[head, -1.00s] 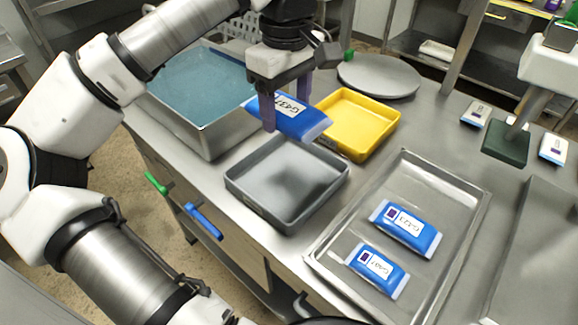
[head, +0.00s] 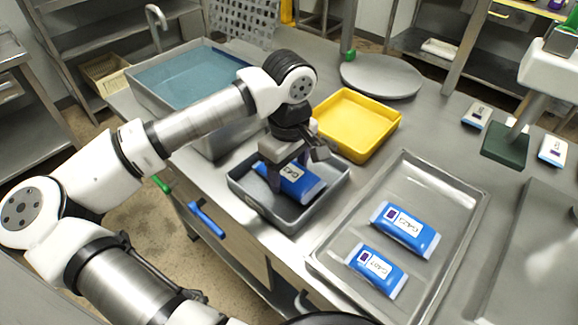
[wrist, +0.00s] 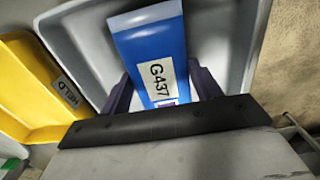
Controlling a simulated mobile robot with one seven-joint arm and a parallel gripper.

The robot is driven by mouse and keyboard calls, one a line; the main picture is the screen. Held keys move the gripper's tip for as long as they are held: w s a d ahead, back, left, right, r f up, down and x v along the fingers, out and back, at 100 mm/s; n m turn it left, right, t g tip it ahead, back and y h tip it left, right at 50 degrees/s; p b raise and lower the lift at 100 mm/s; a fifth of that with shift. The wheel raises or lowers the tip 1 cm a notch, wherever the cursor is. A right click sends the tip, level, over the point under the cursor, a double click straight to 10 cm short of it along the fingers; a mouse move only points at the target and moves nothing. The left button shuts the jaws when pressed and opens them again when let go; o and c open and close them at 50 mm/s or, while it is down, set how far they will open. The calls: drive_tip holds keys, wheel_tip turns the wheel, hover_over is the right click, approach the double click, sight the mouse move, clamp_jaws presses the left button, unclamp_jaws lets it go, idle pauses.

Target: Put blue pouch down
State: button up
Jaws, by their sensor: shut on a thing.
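The blue pouch (head: 291,182) has a white label and is down inside the grey tray (head: 319,213). My gripper (head: 288,178) is shut on it, with one purple finger on each side. In the wrist view the pouch (wrist: 148,45) shows the label G437 between the two fingers, with the grey tray (wrist: 222,30) around and beneath it. I cannot tell whether the pouch touches the tray floor.
A yellow tray (head: 384,138), labelled HELD in the wrist view, stands just behind the grey tray. A steel tray (head: 440,255) with two blue pouches (head: 405,229) lies to the right. A water-filled basin (head: 150,105) is behind left. A round steel plate (head: 381,76) is behind.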

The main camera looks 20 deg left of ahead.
sight(289, 171)
drive_tip(key=shift+f, duration=0.15)
drive_tip(key=o, duration=1.2)
drive_tip(key=shift+c, duration=0.2)
wheel_tip(289, 171, up, 12)
drive_tip(key=b, duration=0.1)
drive_tip(key=shift+r, duration=0.2)
